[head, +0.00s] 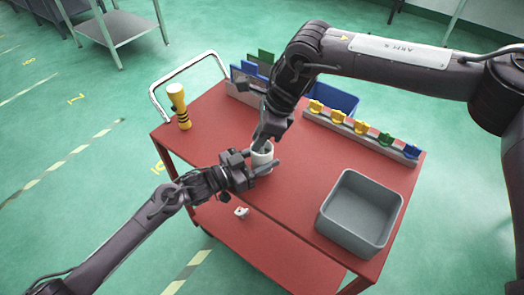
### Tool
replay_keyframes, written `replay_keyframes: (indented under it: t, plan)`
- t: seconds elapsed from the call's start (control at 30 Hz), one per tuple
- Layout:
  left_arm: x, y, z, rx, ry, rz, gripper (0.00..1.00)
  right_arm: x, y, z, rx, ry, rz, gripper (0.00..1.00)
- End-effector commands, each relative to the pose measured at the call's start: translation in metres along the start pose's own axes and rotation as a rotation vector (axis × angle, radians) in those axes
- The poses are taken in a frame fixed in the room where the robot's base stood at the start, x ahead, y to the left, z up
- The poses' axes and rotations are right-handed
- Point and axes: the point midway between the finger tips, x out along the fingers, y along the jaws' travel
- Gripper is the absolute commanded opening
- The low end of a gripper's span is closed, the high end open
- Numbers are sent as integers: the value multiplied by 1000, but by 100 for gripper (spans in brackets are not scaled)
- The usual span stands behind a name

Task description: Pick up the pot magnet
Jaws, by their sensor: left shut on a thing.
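My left gripper (262,165) comes in from the lower left and is shut on a white cup-like vessel (262,155) near the left front part of the red table. My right gripper (261,136) points down at the vessel's mouth from above. Its fingertips are small and partly hidden, so I cannot tell whether it is open or shut. I cannot make out a pot magnet for certain; the inside of the vessel is mostly hidden. A small whitish piece with a dark reddish spot (241,212) shows near the table's front edge; I cannot tell what it is.
The red table (300,205) bears a grey bin (360,213) at right front, a rack with yellow, green and blue pieces (360,128), a blue bin (337,101), upright boards (252,72) and a yellow-black bottle (179,106). The middle right is clear.

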Motion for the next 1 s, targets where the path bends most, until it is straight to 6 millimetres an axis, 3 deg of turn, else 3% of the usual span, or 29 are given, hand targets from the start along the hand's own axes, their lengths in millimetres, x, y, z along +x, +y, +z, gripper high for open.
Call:
replay_keyframes:
  t: [0.03, 0.13, 0.6, 1.0]
  plan:
    - [0, 0, 0, 0, 0, 0, 24, 0, 0, 0, 0, 0, 0, 13]
    - [0, 0, 0, 0, 0, 0, 24, 0, 0, 0, 0, 0, 0, 0]
    - [0, 0, 0, 0, 0, 0, 24, -4, -1, 2, -1, -2, -2, 0]
    - [0, 0, 0, 0, -1, 0, 24, -70, -1, 30, -1, -2, -4, 0]
